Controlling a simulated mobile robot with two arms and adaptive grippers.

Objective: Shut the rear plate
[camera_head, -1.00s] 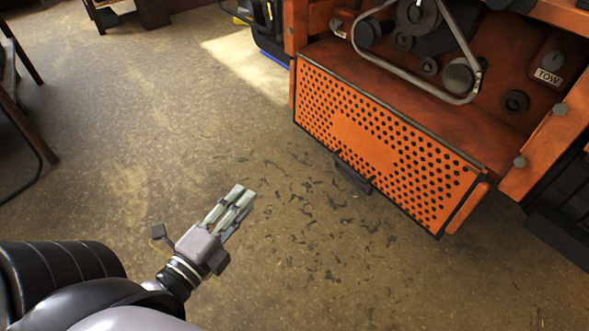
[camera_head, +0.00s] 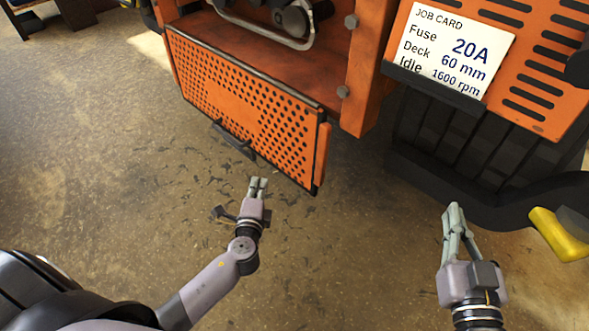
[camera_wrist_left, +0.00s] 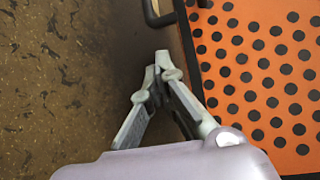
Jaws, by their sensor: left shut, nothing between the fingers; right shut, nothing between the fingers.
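The rear plate (camera_head: 245,105) is an orange perforated panel on the mower's rear, tilted outward at its top so the compartment behind it shows. A dark handle (camera_head: 233,140) sits at its lower edge. My left gripper (camera_head: 258,181) is shut and empty, just in front of and below the plate's lower right part, apart from the handle. In the left wrist view the plate (camera_wrist_left: 262,70) fills the right side, beside the shut fingertips (camera_wrist_left: 158,62), and part of the handle (camera_wrist_left: 160,12) shows at the top. My right gripper (camera_head: 453,208) is shut and empty, further right.
A job card (camera_head: 455,48) is fixed on the orange slatted panel at the right. A dark bumper-like part (camera_head: 440,190) and a yellow part (camera_head: 560,235) lie near my right gripper. The floor (camera_head: 90,150) at the left is clear except for dark scraps.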

